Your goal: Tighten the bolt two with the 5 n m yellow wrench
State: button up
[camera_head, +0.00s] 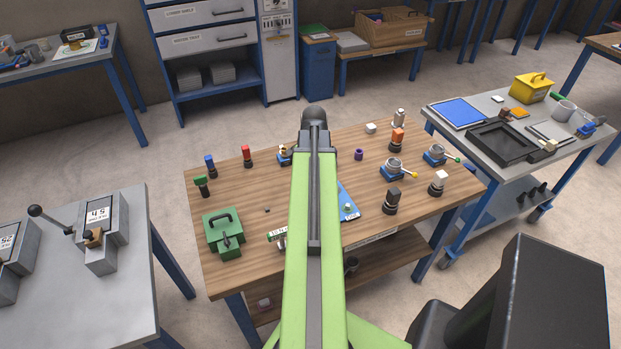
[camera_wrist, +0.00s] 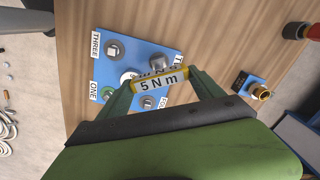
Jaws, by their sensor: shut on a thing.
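My gripper (camera_wrist: 161,86) is shut on the yellow wrench (camera_wrist: 153,85), whose label reads "5 N m". The wrench is over the blue plate (camera_wrist: 130,66) in the wrist view. A grey metal part shows just beyond the wrench, near a partly hidden label starting with "T"; I cannot tell whether the wrench sits on a bolt there. Bolts beside labels "THREE" (camera_wrist: 114,50) and "ONE" (camera_wrist: 108,95) are in view, and another bolt (camera_wrist: 148,102) is nearer my gripper. In the head view my arm hides the gripper, the wrench and most of the plate (camera_head: 349,208).
A grey trolley (camera_head: 480,101) stands right. A grey table (camera_head: 130,300) with a lever device (camera_head: 100,240) stands left.

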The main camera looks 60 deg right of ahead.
jog(key=m, duration=0.5)
jog(key=shift+s+a+m, duration=0.1)
jog(key=shift+a+m, duration=0.1)
jog(key=shift+m, duration=0.2)
jog(key=shift+m, duration=0.4)
jog(key=m, duration=0.4)
jog(key=shift+a+h, duration=0.2)
jog(key=shift+h, duration=0.1)
jog(key=shift+m, duration=0.4)
